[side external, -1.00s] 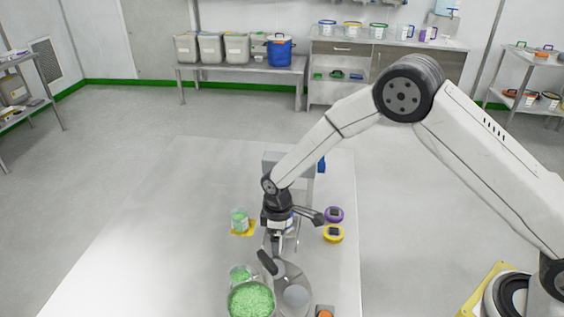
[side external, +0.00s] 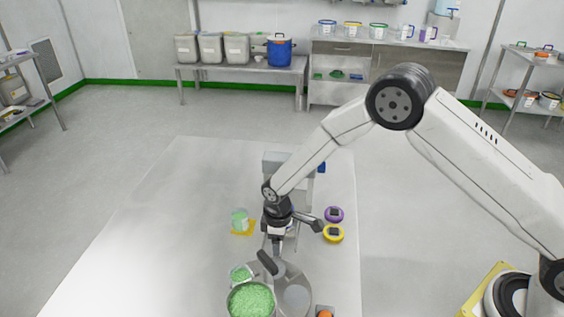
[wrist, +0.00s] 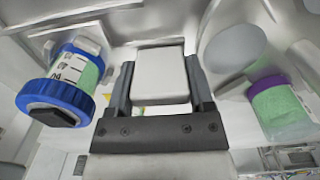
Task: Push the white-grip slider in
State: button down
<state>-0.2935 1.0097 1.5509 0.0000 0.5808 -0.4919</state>
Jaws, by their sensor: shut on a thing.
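In the wrist view a white block-shaped grip (wrist: 160,75) lies between the two dark fingers of my gripper (wrist: 161,62). A finger lies along each side of it, and my gripper is shut on it. In the side external view my gripper (side external: 277,246) points down over the metal apparatus (side external: 296,270) at the front of the table, just above a black handle (side external: 267,263). The white grip cannot be made out there. How far the slider is in cannot be told.
A bowl of green granules (side external: 251,299) and a smaller green-filled cup (side external: 240,274) stand close by. A green-filled jar (side external: 240,221) is at left. Purple (side external: 334,214) and yellow (side external: 333,233) round items sit at right. The table's left side (side external: 140,240) is clear.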

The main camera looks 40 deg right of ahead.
jog(key=w+d, duration=0.8)
jog(key=w, duration=0.1)
jog(key=shift+d+r, duration=0.1)
jog(key=shift+d, duration=0.3)
jog(key=shift+c, duration=1.4)
grip_release()
jog(key=shift+o, duration=1.4)
notch_tip(320, 180, up, 8)
jog(key=shift+s, duration=0.1)
